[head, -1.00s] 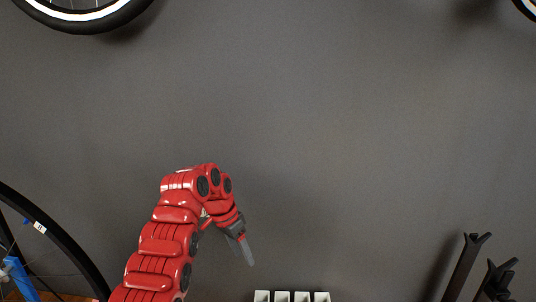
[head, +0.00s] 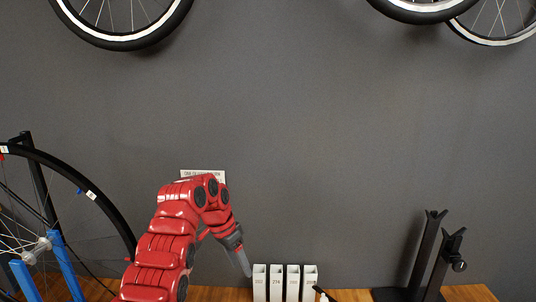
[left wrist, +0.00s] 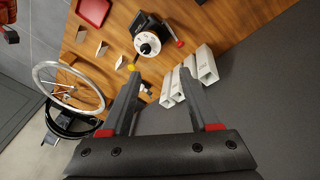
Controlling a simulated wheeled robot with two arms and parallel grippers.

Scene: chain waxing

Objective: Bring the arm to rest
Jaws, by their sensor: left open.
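My left arm is red and comes in from the lower left in the head view. Its gripper (head: 243,262) points down, just left of the white upright boxes (head: 276,283), above the wooden bench. In the left wrist view the two dark fingers of the left gripper (left wrist: 159,92) are apart, with nothing between their tips. The white boxes (left wrist: 190,75) show there beyond the right finger. My right gripper is not in view.
A wheel (head: 97,195) in a blue stand is at the left. A black forked stand (head: 432,258) is at the right. A black-and-white device (left wrist: 148,40), a red tray (left wrist: 93,11) and small white blocks lie on the wooden bench (left wrist: 190,20). Wheels hang on the grey wall.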

